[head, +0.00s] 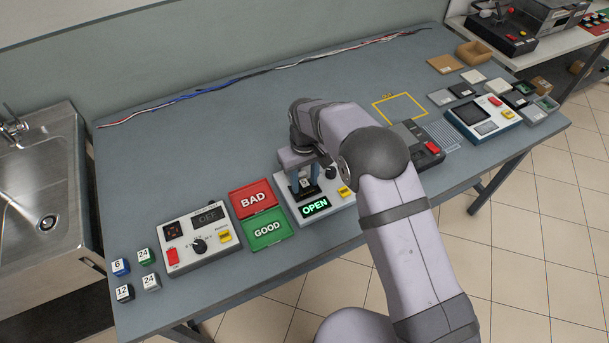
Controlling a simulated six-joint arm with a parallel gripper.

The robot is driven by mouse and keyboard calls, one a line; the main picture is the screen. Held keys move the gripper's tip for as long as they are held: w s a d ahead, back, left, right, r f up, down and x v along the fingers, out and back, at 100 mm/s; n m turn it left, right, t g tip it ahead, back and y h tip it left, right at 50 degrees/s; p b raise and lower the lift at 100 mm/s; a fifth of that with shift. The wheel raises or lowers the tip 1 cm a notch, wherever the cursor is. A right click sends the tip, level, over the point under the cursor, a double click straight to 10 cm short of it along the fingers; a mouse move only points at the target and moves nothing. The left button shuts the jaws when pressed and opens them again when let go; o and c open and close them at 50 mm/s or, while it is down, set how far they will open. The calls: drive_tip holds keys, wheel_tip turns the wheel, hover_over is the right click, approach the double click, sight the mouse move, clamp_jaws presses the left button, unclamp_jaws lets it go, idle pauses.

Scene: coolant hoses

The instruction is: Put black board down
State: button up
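My gripper (305,182) points down over the white tester (345,206) whose green display reads OPEN. Its bluish fingers stand on either side of a small dark piece (307,194), which looks like a black board with a pale mark. The arm and fingers partly hide this piece. I cannot tell whether the fingers press on it, or whether it rests on the tester or hangs just above it.
Left of the tester lie a red BAD tray (252,199) and a green GOOD tray (267,231). A second tester (199,241) reads OFF, with several numbered cubes (124,293) beside it. Small tiles (440,97) and devices (483,118) fill the right end.

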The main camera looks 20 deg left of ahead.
sight(305, 183)
wheel_tip(305, 183, up, 12)
drive_tip(key=b, duration=0.3)
drive_tip(key=shift+r, duration=0.25)
drive_tip(key=s+d+m, duration=0.3)
drive_tip(key=d, duration=0.8)
drive_tip(key=s+d+m, duration=0.2)
drive_tip(key=d, duration=0.9)
drive_tip(key=s+d+f+m, duration=0.2)
drive_tip(key=s+d, duration=0.3)
drive_tip(key=s, duration=0.2)
drive_tip(key=s+d+f+m, duration=0.2)
drive_tip(key=s+d, duration=0.4)
drive_tip(key=s, duration=0.2)
drive_tip(key=shift+f, duration=0.25)
drive_tip(key=shift+o, duration=0.2)
drive_tip(key=shift+a, duration=0.1)
